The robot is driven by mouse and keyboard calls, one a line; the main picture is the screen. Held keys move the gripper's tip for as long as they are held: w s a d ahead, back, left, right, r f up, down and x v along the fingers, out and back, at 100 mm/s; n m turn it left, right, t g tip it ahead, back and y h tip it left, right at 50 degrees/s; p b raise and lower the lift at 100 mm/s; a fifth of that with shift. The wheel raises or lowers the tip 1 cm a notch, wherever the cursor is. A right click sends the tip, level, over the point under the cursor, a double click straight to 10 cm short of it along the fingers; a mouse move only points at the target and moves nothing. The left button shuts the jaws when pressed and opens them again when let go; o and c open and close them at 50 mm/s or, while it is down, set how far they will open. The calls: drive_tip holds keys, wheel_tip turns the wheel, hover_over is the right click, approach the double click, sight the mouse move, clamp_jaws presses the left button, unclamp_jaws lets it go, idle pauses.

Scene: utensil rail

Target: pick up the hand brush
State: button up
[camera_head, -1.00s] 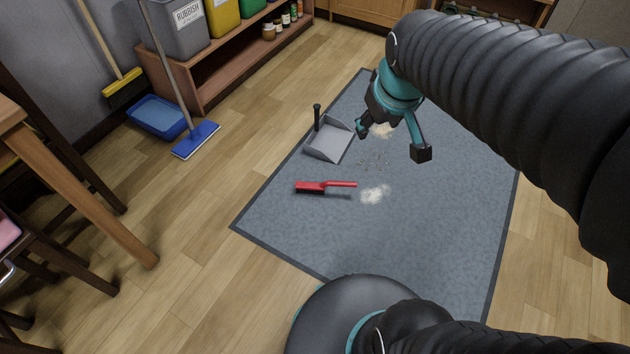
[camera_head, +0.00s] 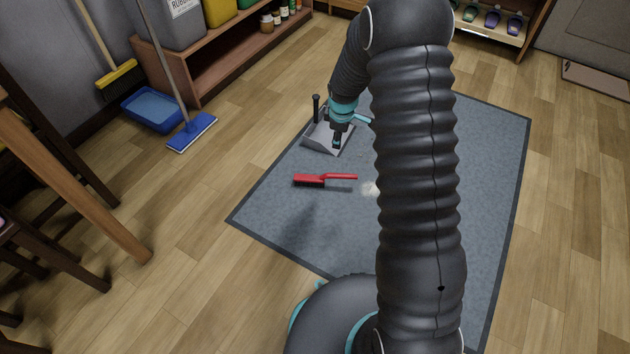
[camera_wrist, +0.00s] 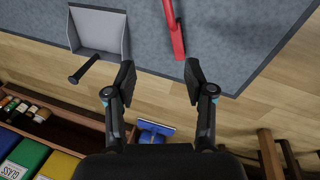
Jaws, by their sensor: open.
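The hand brush (camera_head: 310,181), red with dark bristles, lies on the grey mat (camera_head: 270,205), its handle pointing right in the head view. In the wrist view the brush (camera_wrist: 177,38) shows at the top, beyond and between the fingertips, with its handle end cut off by the frame edge. My gripper (camera_head: 350,134) is above the mat, over the near part of the dustpan in the head view and farther back than the brush. In the wrist view my gripper (camera_wrist: 158,74) has its two fingers spread with nothing between them.
A grey dustpan (camera_head: 318,137) with an upright black handle lies close behind the brush. Pale powder (camera_head: 369,188) is right of the brush handle, partly hidden by my arm. A blue mop (camera_head: 192,131), blue tray (camera_head: 152,109) and shelf stand left. The mat's front left is clear.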

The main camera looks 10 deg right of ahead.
sight(334, 174)
drive_tip(key=w+f, duration=0.1)
drive_tip(key=f, duration=0.5)
drive_tip(key=w+f+n+b, duration=0.1)
drive_tip(key=f, duration=0.6)
drive_tip(key=w+f+n, duration=0.1)
drive_tip(key=f, duration=0.6)
drive_tip(key=shift+f+g+b, duration=0.15)
drive_tip(key=shift+g+b, duration=0.15)
drive_tip(key=shift+b, duration=0.1)
drive_tip(key=shift+w+d+f+b, duration=0.1)
drive_tip(key=shift+w+f+b, duration=0.1)
drive_tip(key=shift+f, duration=0.8)
drive_tip(key=shift+w+a+f+b, duration=0.1)
drive_tip(key=shift+w+f+b, duration=0.1)
drive_tip(key=shift+f, duration=0.75)
drive_tip(key=shift+w+d+f+b, duration=0.1)
drive_tip(key=shift+w+f, duration=0.1)
drive_tip(key=shift+f, duration=0.8)
clamp_jaws()
